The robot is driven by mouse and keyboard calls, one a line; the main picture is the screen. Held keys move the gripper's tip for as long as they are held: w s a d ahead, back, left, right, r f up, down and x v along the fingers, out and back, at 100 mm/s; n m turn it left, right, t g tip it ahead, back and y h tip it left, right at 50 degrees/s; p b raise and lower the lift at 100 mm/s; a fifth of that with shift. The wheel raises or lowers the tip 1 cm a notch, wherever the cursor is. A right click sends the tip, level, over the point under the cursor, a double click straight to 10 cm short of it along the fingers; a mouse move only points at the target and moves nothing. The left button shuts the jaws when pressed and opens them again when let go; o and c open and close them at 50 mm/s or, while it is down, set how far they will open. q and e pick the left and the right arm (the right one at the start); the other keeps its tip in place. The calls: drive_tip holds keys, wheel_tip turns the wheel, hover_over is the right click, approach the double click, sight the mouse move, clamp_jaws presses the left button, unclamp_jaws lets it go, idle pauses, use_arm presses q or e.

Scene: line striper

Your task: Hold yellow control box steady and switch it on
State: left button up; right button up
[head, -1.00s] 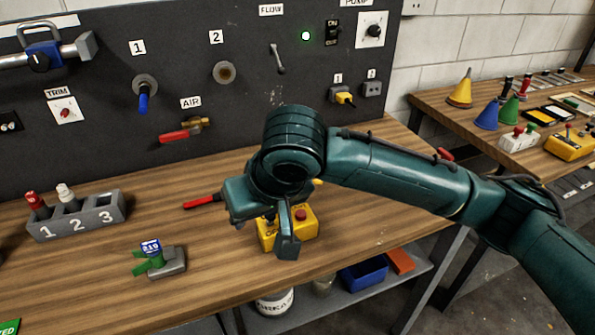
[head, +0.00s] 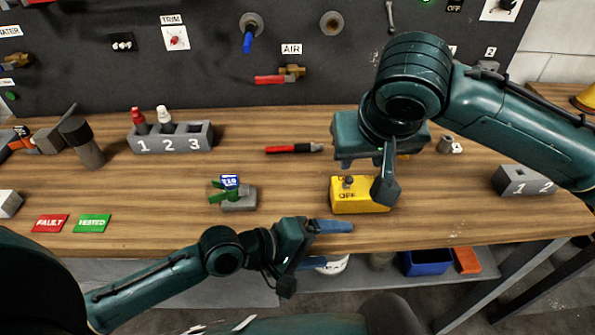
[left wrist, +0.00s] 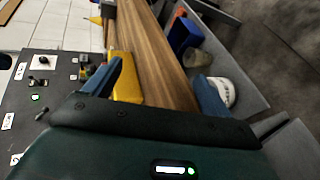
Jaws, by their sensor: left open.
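The yellow control box (head: 362,208) stands on the workbench, with a toggle switch (head: 348,181) and the word OFF on its face. My right gripper (head: 378,180) is over the box from above; one finger hangs at its right front and hides part of it. The other finger is hidden, so I cannot tell its grip. My left gripper (head: 338,243) is open and empty at the bench's front edge, left of and in front of the box, its blue fingers apart. In the left wrist view the yellow box (left wrist: 126,88) shows beyond one finger.
A green-handled device (head: 238,200) and a red-handled tool (head: 292,149) lie left of the box. A grey numbered holder (head: 183,142) is further left, another (head: 522,182) at right. A dark panel (head: 200,80) rises behind. Bins (head: 427,262) sit on the lower shelf.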

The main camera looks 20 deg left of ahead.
sight(347, 187)
use_arm(q)
drive_tip(key=r+n, duration=0.1)
drive_tip(key=r+n+g, duration=0.1)
drive_tip(key=a+r+n, duration=0.1)
drive_tip(key=shift+w+g, duration=0.35)
drive_tip(key=shift+g, duration=0.05)
drive_tip(key=w+a+n, duration=0.1)
drive_tip(key=n, duration=0.1)
drive_tip(key=w+a+n, duration=0.1)
drive_tip(key=w+a+r+n+g+h, duration=0.1)
drive_tip(key=n, duration=0.1)
drive_tip(key=shift+w+n, duration=0.3)
drive_tip(key=shift+w, duration=0.1)
drive_tip(key=w+a+r+n, duration=0.3)
drive_tip(key=w+n, duration=0.1)
drive_tip(key=n, duration=0.1)
drive_tip(key=shift+w+a+r+h, duration=0.15)
drive_tip(key=shift+a+r+h, duration=0.2)
drive_tip(key=shift+h, duration=0.05)
drive_tip(key=shift+w+d+n, duration=0.15)
drive_tip(key=shift+n, duration=0.15)
drive_tip(key=x, duration=1.2)
drive_tip(key=shift+d+f, duration=0.15)
drive_tip(key=shift+d, duration=0.2)
